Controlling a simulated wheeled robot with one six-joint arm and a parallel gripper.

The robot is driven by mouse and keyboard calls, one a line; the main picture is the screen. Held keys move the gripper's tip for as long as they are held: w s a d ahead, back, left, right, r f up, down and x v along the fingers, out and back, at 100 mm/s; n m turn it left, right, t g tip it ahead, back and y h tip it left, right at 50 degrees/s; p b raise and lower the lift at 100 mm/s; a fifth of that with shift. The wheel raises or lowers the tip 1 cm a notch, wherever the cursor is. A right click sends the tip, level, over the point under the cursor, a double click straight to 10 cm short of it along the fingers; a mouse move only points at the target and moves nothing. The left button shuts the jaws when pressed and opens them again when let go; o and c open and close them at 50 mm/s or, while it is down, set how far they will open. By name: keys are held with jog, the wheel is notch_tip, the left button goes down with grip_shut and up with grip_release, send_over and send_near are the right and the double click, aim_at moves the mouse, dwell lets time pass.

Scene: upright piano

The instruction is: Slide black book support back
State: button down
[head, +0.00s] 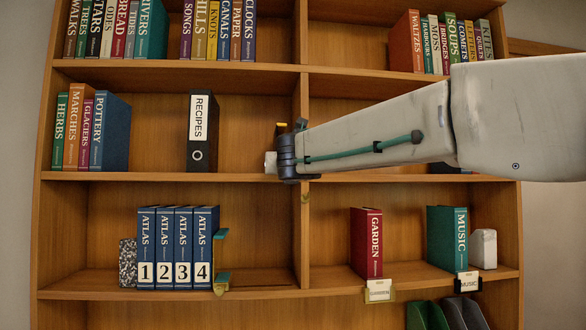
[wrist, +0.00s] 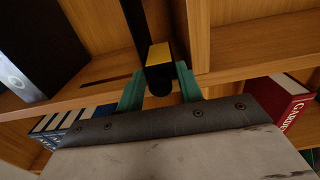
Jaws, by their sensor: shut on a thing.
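The black book support (wrist: 135,20) shows in the wrist view as a dark upright part with a yellow-faced block (wrist: 158,53) and a dark round end low at its front. My gripper (wrist: 159,88) has its two teal fingers on either side of that front part, shut on it. In the head view my wrist hides the gripper and most of the support; only a small dark and yellow bit (head: 281,127) shows above the wrist, on the middle shelf beside the central divider. The black RECIPES binder (head: 202,132) stands upright to its left, with a gap between.
A dark slot (wrist: 105,80) runs in the shelf board left of the support. Blue ATLAS volumes (head: 175,245) and a teal bracket (head: 221,235) are on the shelf below. The red GARDEN book (head: 367,243) stands right of the divider (head: 304,240). HERBS to POTTERY books (head: 112,132) stand far left.

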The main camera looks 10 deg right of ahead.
jog(key=c, duration=1.3)
grip_release()
jog(key=s, duration=0.7)
jog(key=shift+s+a, duration=0.35)
jog(key=shift+s, duration=0.05)
